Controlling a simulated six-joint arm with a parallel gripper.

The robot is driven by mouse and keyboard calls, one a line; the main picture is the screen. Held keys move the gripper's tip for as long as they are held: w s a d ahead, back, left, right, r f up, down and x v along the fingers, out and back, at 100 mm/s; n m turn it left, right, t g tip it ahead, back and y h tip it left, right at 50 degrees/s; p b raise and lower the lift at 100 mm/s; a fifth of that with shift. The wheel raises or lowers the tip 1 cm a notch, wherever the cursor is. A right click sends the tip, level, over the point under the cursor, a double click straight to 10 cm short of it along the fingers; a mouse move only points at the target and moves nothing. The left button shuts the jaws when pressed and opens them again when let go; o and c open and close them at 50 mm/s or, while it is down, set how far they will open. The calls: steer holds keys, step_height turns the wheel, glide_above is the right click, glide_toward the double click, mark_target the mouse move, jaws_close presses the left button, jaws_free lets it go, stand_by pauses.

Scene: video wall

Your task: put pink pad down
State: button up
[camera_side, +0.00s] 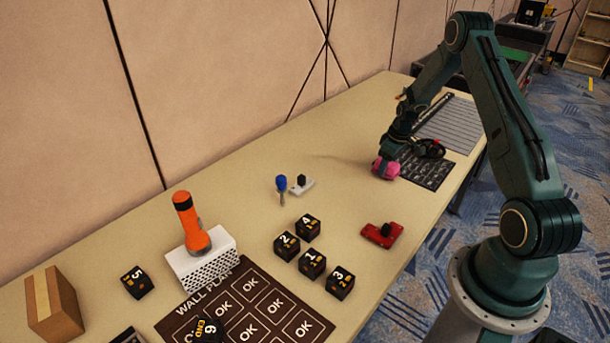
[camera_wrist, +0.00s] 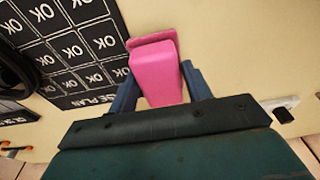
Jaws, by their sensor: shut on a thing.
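The pink pad (camera_side: 386,169) is held at the tip of my gripper (camera_side: 393,155) in the side view, low over the table by the left edge of a dark board. In the wrist view the pink pad (camera_wrist: 154,72) sits between the two blue-grey fingers of my gripper (camera_wrist: 160,88), which are shut on it. The pad's near end is hidden by the gripper body. I cannot tell whether its underside touches the table. The dark board (camera_side: 427,170) with OK squares also shows in the wrist view (camera_wrist: 72,45), beside the pad.
A black coiled item (camera_side: 430,148) lies on the dark board, with a grey panel (camera_side: 452,124) behind it. Bare table lies left of the pad.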

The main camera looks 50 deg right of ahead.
mark_target(393, 165)
steer(key=shift+f, duration=0.4)
steer(key=o, duration=1)
steer(key=shift+c, duration=0.2)
steer(key=shift+r, duration=0.2)
step_height(393, 165, up, 12)
steer(key=s, duration=0.1)
steer(key=shift+s+r, duration=0.15)
steer(key=shift+s, duration=0.25)
